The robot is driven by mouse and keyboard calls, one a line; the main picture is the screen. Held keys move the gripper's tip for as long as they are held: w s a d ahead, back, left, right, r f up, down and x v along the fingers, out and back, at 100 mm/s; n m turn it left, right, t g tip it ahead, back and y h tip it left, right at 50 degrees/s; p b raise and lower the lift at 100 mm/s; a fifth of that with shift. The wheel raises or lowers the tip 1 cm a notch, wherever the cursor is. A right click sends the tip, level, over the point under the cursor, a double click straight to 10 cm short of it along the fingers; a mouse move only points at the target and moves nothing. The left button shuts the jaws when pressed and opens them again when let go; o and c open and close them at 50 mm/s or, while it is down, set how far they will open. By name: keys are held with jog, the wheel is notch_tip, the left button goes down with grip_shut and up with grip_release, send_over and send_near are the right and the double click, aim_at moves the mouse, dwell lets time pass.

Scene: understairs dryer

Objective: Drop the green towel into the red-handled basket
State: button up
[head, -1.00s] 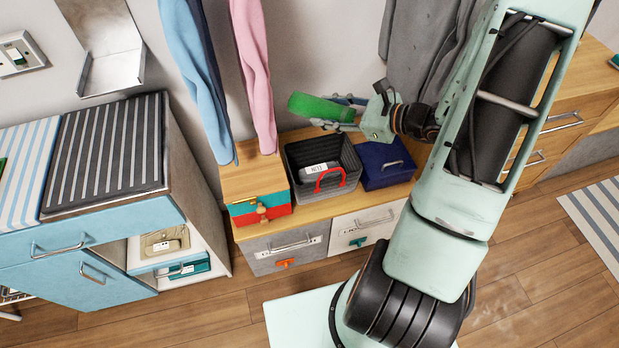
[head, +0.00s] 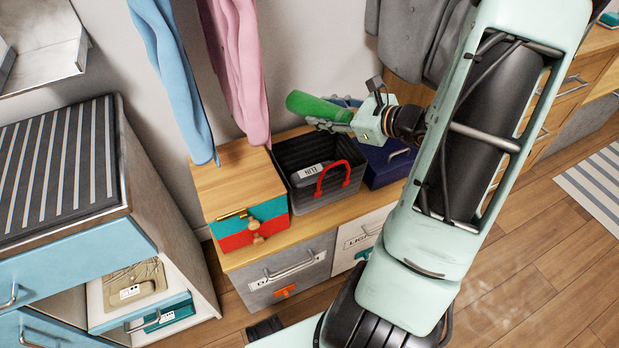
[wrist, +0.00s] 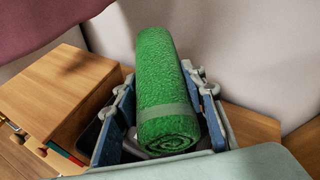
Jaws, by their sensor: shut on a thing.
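The green towel (head: 318,107) is a rolled cylinder, and it also fills the middle of the wrist view (wrist: 162,85). My gripper (head: 335,113) is shut on the towel, with a finger along each side of it in the wrist view (wrist: 160,115). The red-handled basket (head: 335,196) is dark grey and stands on the wooden bench, its red handle (head: 334,177) at the front rim. In the head view the towel and gripper appear over the basket's back edge. A grey labelled item (head: 312,174) lies inside the basket. In the wrist view the towel and fingers hide most of the basket.
A wooden-topped box with teal and red drawers (head: 235,185) stands left of the basket. A dark blue box (head: 388,162) stands close on its right. Blue (head: 175,80) and pink (head: 238,70) cloths hang behind on the left, and grey clothing (head: 418,40) hangs behind on the right.

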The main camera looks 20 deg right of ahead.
notch_tip(320, 180, down, 6)
jog(key=b, duration=0.4)
jog(key=shift+r, duration=0.1)
jog(key=o, duration=1.3)
jog(key=shift+s+d, duration=0.1)
jog(key=v, duration=1.2)
